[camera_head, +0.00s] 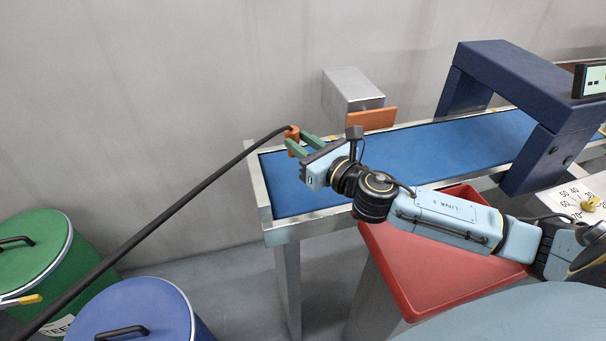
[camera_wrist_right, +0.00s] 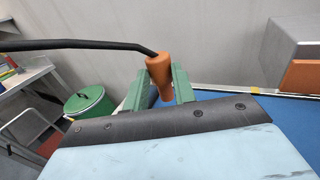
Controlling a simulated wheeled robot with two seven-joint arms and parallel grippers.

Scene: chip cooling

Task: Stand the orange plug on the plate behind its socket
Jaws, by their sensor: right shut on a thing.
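The orange plug (camera_head: 292,133) is at the far left corner of the blue conveyor, with a thick black cable (camera_head: 170,212) running from its top down to the lower left. My right gripper (camera_head: 301,144) has its green fingers shut on the plug. In the right wrist view the plug (camera_wrist_right: 159,72) stands nearly upright between the fingers (camera_wrist_right: 160,88), narrow end down. It appears held above the belt; its height is hard to tell. I cannot clearly pick out a socket or its plate. My left gripper is not in view.
A grey metal box (camera_head: 350,88) with an orange panel (camera_head: 372,118) stands behind the blue belt (camera_head: 420,145). A dark blue arch (camera_head: 520,85) spans the belt on the right. A red bin (camera_head: 430,270) is in front. Green (camera_head: 40,245) and blue drums (camera_head: 135,310) stand left.

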